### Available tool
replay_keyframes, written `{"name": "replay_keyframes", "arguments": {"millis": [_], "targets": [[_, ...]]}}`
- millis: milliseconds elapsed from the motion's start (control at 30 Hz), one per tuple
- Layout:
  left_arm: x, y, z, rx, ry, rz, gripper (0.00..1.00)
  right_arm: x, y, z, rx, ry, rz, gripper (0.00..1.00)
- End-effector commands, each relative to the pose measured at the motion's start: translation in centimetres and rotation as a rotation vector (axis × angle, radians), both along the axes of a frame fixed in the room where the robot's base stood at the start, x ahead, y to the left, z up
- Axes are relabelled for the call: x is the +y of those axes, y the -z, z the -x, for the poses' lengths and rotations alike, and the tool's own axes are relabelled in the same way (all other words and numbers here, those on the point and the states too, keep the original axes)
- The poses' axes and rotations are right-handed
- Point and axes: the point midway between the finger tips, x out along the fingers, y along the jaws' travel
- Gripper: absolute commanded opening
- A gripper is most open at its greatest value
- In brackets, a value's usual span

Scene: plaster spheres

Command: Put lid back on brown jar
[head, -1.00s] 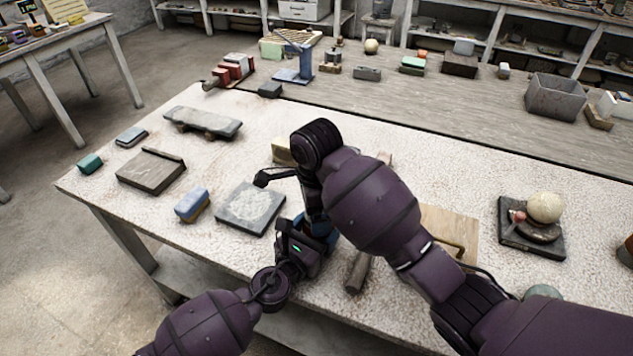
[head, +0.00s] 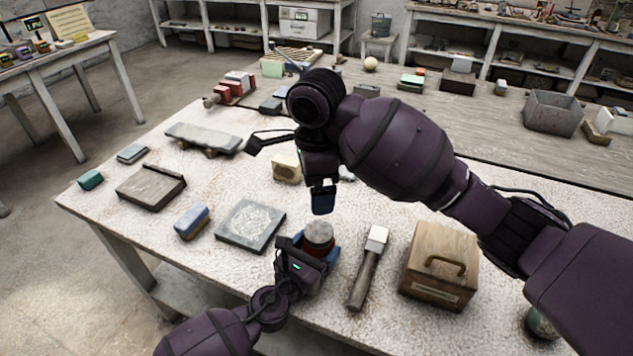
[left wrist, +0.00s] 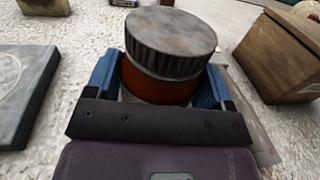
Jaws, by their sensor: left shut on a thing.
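The brown jar (head: 318,246) stands on the pale table near its front edge; its red-brown side also shows in the left wrist view (left wrist: 150,86). The grey ribbed lid (head: 318,231) rests on top of the jar, and in the left wrist view the lid (left wrist: 170,42) covers the mouth. I cannot tell whether it is fully seated. My left gripper (left wrist: 158,88) is shut around the jar's body, one blue finger on each side. My right gripper (head: 322,199) hangs above the lid, apart from it, fingers down. Its fingers overlap from this side, so the gap between them is hidden.
A mallet (head: 369,266) lies right of the jar, and a wooden box with a handle (head: 439,266) stands beyond it. A grey carved tile (head: 251,224) and a blue-topped block (head: 192,222) lie to the left. A tan block (head: 286,168) sits behind.

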Motion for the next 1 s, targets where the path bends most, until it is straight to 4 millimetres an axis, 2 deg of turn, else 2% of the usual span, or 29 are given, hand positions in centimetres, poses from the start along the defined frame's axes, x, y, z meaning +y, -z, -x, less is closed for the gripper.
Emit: {"name": "replay_keyframes", "arguments": {"millis": [267, 300, 433, 767, 1000], "targets": [[0.0, 0.1, 0.0, 0.001, -0.001, -0.002, 0.09, 0.0, 0.0, 0.0, 0.001, 0.000, 0.000, 0.92], [0.0, 0.1, 0.0, 0.001, -0.001, -0.002, 0.80, 0.0, 0.0, 0.0, 0.001, 0.000, 0.000, 0.92], [0.0, 0.1, 0.0, 0.000, 0.000, -0.001, 1.00, 0.0, 0.0, 0.0, 0.001, 0.000, -0.001, 0.92], [0.3, 0.1, 0.5, 0.001, -0.001, -0.001, 1.00, 0.0, -0.1, 0.0, 0.001, -0.001, -0.001, 0.92], [2.2, 0.2, 3.6, 0.003, -0.001, -0.001, 1.00, 0.0, -0.1, 0.0, 0.000, -0.001, -0.001, 0.92]]}}
